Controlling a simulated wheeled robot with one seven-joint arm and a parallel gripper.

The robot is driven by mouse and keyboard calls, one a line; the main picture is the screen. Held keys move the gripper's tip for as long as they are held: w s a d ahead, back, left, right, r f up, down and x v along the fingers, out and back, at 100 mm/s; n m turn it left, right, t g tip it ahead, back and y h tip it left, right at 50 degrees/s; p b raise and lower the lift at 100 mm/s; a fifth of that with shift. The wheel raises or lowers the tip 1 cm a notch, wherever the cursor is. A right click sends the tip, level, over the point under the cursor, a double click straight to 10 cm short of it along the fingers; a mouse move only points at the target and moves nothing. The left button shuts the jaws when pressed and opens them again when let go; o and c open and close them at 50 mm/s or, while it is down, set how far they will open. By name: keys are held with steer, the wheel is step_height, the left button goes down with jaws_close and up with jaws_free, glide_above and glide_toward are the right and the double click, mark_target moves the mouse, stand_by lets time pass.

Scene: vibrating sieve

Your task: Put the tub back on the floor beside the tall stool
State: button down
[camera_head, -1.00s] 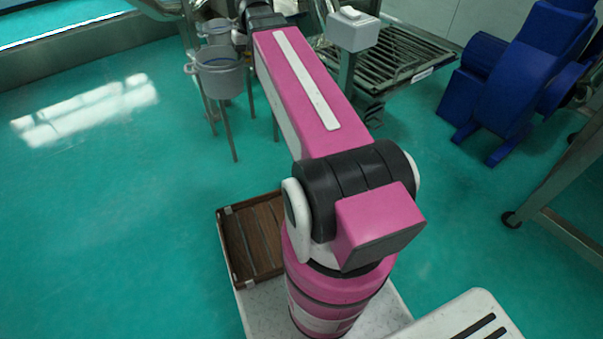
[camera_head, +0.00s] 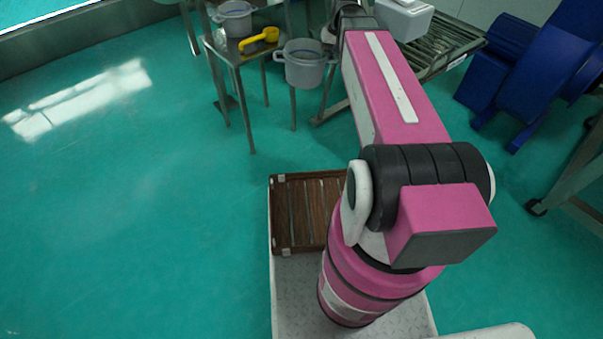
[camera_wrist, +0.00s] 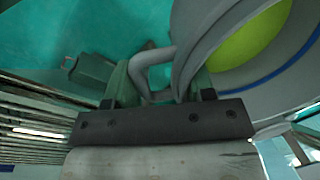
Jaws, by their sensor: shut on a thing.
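My gripper (camera_wrist: 160,88) is shut on the looped handle of a grey tub (camera_wrist: 188,40), with the handle between its two green fingers. The tub has a blue line near its rim and yellow-green inside. In the head view the grey tub (camera_head: 304,68) hangs to the right of the tall metal stool (camera_head: 232,58), at about the height of its top in the picture. Its height above the floor is hard to judge. The fingers are hidden behind my arm in the head view.
A second grey tub (camera_head: 234,22) and a yellow scoop (camera_head: 260,40) are on the stool. A slatted metal rack (camera_head: 440,48) and a blue machine (camera_head: 530,75) stand to the right. A brown slatted crate (camera_head: 283,215) is beside my arm's base. Green floor is open at the left.

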step_height(320, 180, down, 26)
steer(key=w+a+n, duration=0.3)
steer(key=s+a+f+n+g, duration=0.1)
steer(key=s+a+f+n, duration=0.15)
steer(key=f, duration=1.05)
steer(key=s+a+f+n, duration=0.1)
steer(key=s+f, duration=0.3)
steer(key=f, duration=0.8)
steer(key=w+a+h, duration=0.1)
steer(key=w+a, duration=0.4)
steer(key=a, duration=0.2)
steer(key=shift+w+d+f, duration=1.05)
steer(key=shift+d+f, duration=0.4)
steer(key=shift+f, duration=0.5)
steer(key=shift+w+d+f, duration=1.1)
steer(key=shift+d+f, duration=0.35)
steer(key=shift+f, duration=0.45)
steer(key=shift+w+d+f, duration=1.05)
steer(key=shift+d+f, duration=0.4)
steer(key=shift+f, duration=0.7)
steer(key=shift+c, duration=2.4)
jaws_free()
